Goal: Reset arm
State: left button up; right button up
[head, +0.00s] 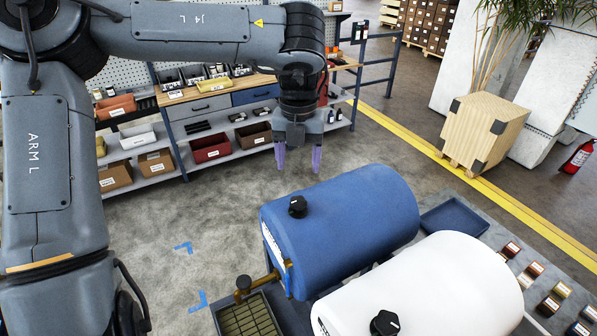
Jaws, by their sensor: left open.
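My left arm comes in from the left and reaches across the top of the head view. My left gripper (299,158) points down at its end, with two purple fingers held apart and nothing visible between them. It hangs in the air, in the picture just above the blue tank (345,225). My right gripper is not in view.
A white tank (430,285) lies beside the blue one, both with black caps. A grated tray (250,318) sits below a brass tap (243,284). A workbench with shelves (215,130) stands behind. A wooden crate (480,130) stands right. Open floor lies left of the tanks.

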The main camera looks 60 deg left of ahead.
pick_arm(q)
jog(key=shift+r, duration=0.3)
jog(key=shift+f, duration=0.1)
